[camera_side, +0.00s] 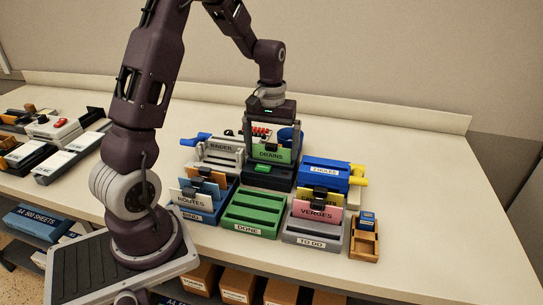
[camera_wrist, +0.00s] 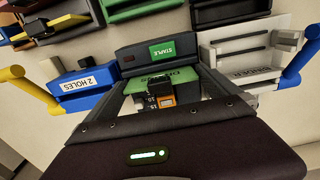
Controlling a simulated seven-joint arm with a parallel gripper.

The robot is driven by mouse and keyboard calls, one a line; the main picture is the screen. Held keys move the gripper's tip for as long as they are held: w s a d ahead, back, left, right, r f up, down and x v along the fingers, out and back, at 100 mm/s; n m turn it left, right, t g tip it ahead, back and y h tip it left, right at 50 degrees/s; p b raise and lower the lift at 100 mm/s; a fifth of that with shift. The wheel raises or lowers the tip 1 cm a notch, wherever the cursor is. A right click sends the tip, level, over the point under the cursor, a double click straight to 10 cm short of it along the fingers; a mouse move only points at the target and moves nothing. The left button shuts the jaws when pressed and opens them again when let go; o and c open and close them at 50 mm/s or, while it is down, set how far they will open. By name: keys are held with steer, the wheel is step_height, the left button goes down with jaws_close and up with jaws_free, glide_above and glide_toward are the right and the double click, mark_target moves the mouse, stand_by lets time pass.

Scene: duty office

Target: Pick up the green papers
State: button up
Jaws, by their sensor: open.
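The green papers (camera_side: 269,153), marked DRAINS, stand upright at the dark stapling machine (camera_side: 270,180). My gripper (camera_side: 272,150) is open above the machine, with one finger on each side of the papers. Gaps show between the fingers and the papers, so it holds nothing. In the wrist view the machine carries a green STAPLE label (camera_wrist: 163,50). The papers' lower edge is hidden in the side view.
A grey binder machine (camera_side: 222,155) stands close on the left, a blue 2 HOLES punch (camera_side: 325,172) on the right. In front are a blue tray with ROUTES papers (camera_side: 191,198), a green DONE tray (camera_side: 252,225) and a grey TO DO tray (camera_side: 302,237).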

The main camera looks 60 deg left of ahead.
steer(key=c, duration=1.1)
step_height(320, 180, up, 9)
steer(key=shift+d+r, duration=0.1)
steer(key=s+d+f, duration=0.3)
steer(key=s+d, duration=0.5)
steer(key=shift+w+a+f, duration=0.1)
steer(key=shift+f, duration=1.95)
steer(key=shift+w+f, duration=0.1)
steer(key=shift+f, duration=1.95)
